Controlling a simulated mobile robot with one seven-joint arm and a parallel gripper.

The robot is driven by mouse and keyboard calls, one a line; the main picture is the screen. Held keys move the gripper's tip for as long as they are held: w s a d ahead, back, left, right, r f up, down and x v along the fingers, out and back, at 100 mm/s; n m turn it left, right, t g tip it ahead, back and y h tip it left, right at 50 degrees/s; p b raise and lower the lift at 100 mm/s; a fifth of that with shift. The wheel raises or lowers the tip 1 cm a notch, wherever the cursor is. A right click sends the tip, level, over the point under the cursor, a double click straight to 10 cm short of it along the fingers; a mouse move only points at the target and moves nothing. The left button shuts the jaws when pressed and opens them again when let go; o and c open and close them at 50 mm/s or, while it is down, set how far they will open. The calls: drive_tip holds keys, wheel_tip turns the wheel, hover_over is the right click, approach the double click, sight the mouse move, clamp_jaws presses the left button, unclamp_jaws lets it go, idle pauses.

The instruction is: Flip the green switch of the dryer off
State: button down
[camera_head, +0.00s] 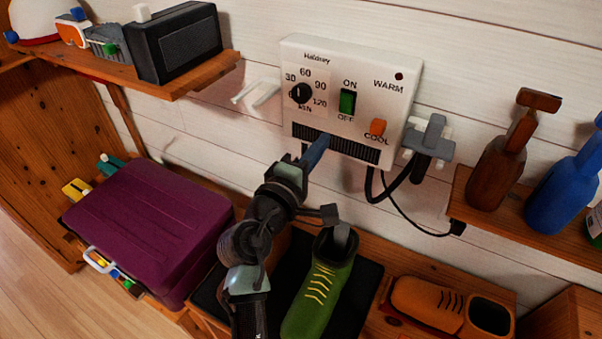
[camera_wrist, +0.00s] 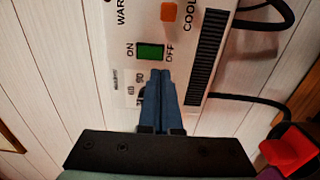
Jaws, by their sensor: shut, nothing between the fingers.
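The white dryer box (camera_head: 350,60) is fixed to the plank wall. Its green switch (camera_head: 347,101) sits between the ON and OFF labels, and it also shows in the wrist view (camera_wrist: 150,51). I cannot tell which way the switch is tilted. My gripper (camera_head: 324,139) has blue fingers, shut and empty, pointing at the box. In the head view the fingertips appear below and left of the switch, over the dark vent. In the wrist view the fingertips (camera_wrist: 160,72) end just beside the switch, covering part of the dial area. Contact cannot be seen.
The box also has a black dial (camera_head: 301,93) and an orange switch (camera_head: 378,127). A hose hangs by a grey holder (camera_head: 432,132) at its right. Below are a green shoe (camera_head: 312,300), an orange shoe (camera_head: 428,303) and a purple suitcase (camera_head: 150,225). Shelves flank the box.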

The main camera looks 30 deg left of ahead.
drive_tip(key=shift+s+a+f+b, duration=0.1)
drive_tip(key=shift+s+f+b, duration=0.15)
drive_tip(key=shift+s, duration=0.95)
drive_tip(key=shift+s+f+b, duration=0.15)
drive_tip(key=shift+s+f, duration=0.2)
drive_tip(key=shift+s, duration=0.85)
drive_tip(key=shift+s+r, duration=0.1)
drive_tip(key=d+r+m+t, duration=0.1)
drive_tip(key=d+r+m, duration=0.3)
drive_tip(key=r, duration=0.4)
drive_tip(key=d+r+m+t+p, duration=0.1)
drive_tip(key=d+r+m+t, duration=0.2)
drive_tip(key=r, duration=0.5)
drive_tip(key=d+r+m, duration=0.4)
drive_tip(key=r, duration=0.4)
drive_tip(key=s+d+r+m+t, duration=0.2)
drive_tip(key=s+r, duration=0.4)
drive_tip(key=r, duration=0.3)
drive_tip(key=s+d+r+m+t+p, duration=0.1)
drive_tip(key=s+d+r+m+t, duration=0.2)
drive_tip(key=r, duration=0.6)
drive_tip(key=s+d+m, duration=0.1)
drive_tip(key=s+d, duration=0.1)
drive_tip(key=s, duration=0.1)
drive_tip(key=shift+s+d+m+y, duration=0.15)
drive_tip(key=shift+d+m+y, duration=0.15)
drive_tip(key=shift+d, duration=0.05)
